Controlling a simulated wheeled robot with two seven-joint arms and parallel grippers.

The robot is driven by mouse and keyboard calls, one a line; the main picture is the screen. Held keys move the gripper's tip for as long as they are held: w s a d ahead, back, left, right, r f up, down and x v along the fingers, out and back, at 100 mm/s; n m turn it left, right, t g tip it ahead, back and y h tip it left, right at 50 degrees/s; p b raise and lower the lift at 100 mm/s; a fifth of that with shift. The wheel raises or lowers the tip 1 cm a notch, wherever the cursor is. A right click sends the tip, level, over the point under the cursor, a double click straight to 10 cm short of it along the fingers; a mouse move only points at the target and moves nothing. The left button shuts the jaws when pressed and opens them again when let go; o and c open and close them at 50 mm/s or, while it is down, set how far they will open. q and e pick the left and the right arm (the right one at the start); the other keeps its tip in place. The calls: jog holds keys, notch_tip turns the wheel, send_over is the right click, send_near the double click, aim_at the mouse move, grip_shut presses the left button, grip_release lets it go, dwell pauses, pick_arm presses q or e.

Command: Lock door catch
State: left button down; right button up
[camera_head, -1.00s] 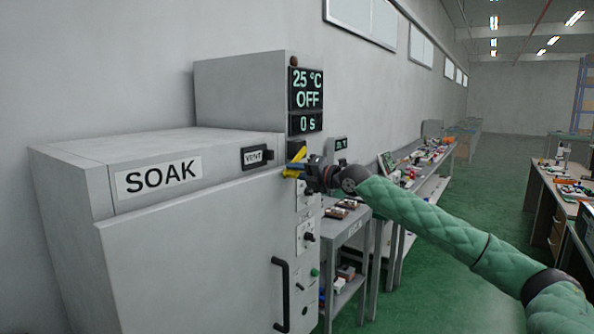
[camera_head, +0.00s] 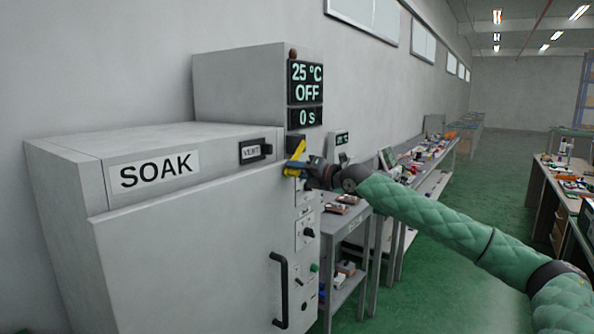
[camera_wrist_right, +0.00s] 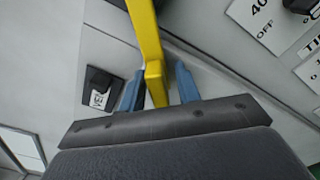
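The yellow door catch lever (camera_head: 296,160) is at the upper right corner of the cabinet door (camera_head: 190,250), just below the display. It slants, with its upper end to the right and its lower end at my gripper. My right gripper (camera_head: 299,168) is at the lever. In the right wrist view the lever (camera_wrist_right: 146,35) runs down between the blue fingers of the gripper (camera_wrist_right: 157,88), which look closed on its bent end; any small gap is hard to judge. The catch's mount is partly hidden. My left gripper is not in view.
A grey cabinet marked SOAK has a black VENT slider (camera_head: 256,151) left of the lever and a black door handle (camera_head: 280,290) below. Knobs (camera_head: 308,233) line the panel under the display (camera_head: 306,84). A grey cart (camera_head: 345,225) stands close on the right.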

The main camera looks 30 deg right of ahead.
dwell(0.3)
